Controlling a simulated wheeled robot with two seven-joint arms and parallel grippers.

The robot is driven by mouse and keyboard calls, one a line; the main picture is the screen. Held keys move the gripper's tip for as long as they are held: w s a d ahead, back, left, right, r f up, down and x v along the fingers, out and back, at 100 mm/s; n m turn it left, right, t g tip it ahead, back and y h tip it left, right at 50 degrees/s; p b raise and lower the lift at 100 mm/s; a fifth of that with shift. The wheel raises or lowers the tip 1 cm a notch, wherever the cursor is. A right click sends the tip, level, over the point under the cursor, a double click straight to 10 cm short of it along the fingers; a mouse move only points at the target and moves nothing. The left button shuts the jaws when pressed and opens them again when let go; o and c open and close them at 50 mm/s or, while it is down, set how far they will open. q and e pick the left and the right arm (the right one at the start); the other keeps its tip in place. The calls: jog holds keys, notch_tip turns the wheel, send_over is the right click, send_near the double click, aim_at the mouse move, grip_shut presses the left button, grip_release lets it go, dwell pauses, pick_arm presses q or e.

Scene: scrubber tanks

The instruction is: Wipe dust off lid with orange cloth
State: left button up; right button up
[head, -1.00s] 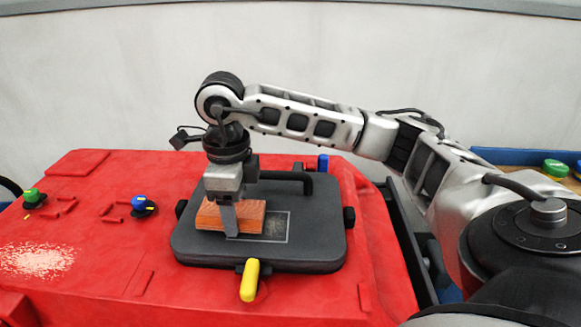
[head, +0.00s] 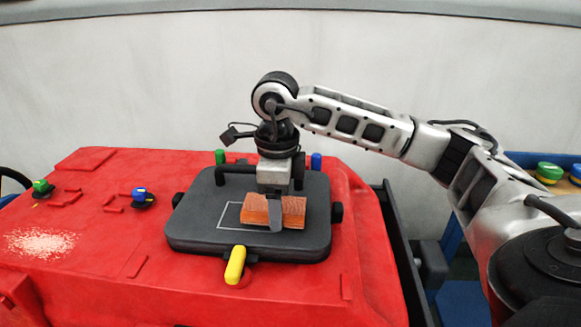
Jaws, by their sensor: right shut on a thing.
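The dark grey lid (head: 200,237) lies on top of the red tank, with a thin pale rectangle outlined on it. The orange cloth (head: 294,210), a folded block shape, is on the right part of the lid and covers part of that outline. My right gripper (head: 276,215) points down and is shut on the orange cloth. I cannot make out dust on the bare part of the lid. Pale speckled dust (head: 40,244) lies on the red tank at the left. My left gripper is not in view.
The red tank (head: 110,270) fills the front. A yellow handle (head: 235,265) sticks out at the lid's front edge, and a black bar handle (head: 237,172) stands at its back. Green (head: 41,187) and blue (head: 139,194) knobs stand left of the lid. A blue bench is at the right.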

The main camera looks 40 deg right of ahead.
jog(key=shift+s+d+r, duration=0.2)
jog(key=shift+s+d, duration=0.05)
jog(key=shift+s, duration=0.05)
jog(key=shift+r+p, duration=0.65)
jog(key=shift+r, duration=0.15)
jog(key=shift+w+r+p, duration=0.1)
jog(key=shift+r+p, duration=0.45)
jog(key=shift+r, duration=0.2)
notch_tip(320, 180, up, 4)
jog(key=p, duration=0.3)
jog(key=shift+f, duration=0.1)
jog(key=shift+r, duration=0.35)
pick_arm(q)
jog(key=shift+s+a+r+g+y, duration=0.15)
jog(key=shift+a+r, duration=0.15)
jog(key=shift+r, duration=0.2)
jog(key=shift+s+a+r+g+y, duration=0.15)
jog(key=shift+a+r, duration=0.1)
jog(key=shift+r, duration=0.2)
